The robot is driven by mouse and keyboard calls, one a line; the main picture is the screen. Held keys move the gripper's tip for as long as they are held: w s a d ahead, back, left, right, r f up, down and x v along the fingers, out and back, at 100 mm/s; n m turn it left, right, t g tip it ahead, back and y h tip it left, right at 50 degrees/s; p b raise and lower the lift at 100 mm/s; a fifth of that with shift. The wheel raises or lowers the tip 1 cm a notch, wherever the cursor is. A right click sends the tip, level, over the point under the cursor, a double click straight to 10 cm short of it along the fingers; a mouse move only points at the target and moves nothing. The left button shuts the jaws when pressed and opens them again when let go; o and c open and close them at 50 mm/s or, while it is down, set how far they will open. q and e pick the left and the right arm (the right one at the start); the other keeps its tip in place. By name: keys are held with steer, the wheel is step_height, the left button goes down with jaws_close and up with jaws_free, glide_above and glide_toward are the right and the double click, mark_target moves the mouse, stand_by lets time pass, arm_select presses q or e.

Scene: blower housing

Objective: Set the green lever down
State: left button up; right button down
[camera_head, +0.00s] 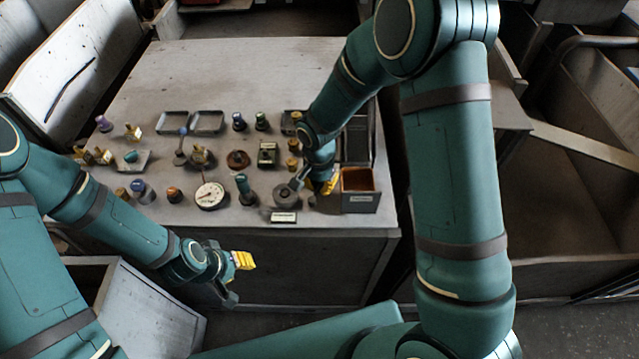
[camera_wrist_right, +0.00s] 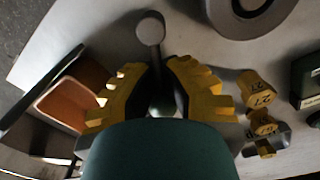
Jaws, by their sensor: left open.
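My right gripper (camera_wrist_right: 153,85) has its yellow stepped fingers on both sides of the green lever, low over the table's right front part. The lever's grey ball end (camera_wrist_right: 150,28) and a dark stem stick out past the fingers in the right wrist view. A small greenish part (camera_wrist_right: 163,105) shows between the fingers; the rest is hidden. In the head view, my right gripper (camera_head: 325,187) is left of the orange-lined bin (camera_head: 360,205), and the lever is hard to make out there. My left gripper (camera_head: 240,262) is open and empty, in front of the table.
A round grey part (camera_head: 286,197) lies left of my right gripper. A teal upright part (camera_head: 243,188) and a white-faced gauge (camera_head: 210,195) stand further left. Yellow knobs (camera_wrist_right: 262,98) are close by. Two shallow trays (camera_head: 207,122) lie further back; the table's rear (camera_head: 250,70) is clear.

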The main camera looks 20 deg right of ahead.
steer(key=shift+w+a+f+n+b, duration=0.1)
steer(key=shift+a+n+b, duration=0.1)
steer(key=shift+n, duration=0.15)
steer(key=shift+w+a+n+b, duration=0.1)
steer(key=shift+n+b, duration=0.1)
steer(key=shift+n, duration=0.15)
steer(key=shift+w+a+n, duration=0.15)
steer(key=shift+a+n, duration=0.05)
steer(key=shift+n, duration=0.6)
steer(key=c, duration=0.8)
jaws_free()
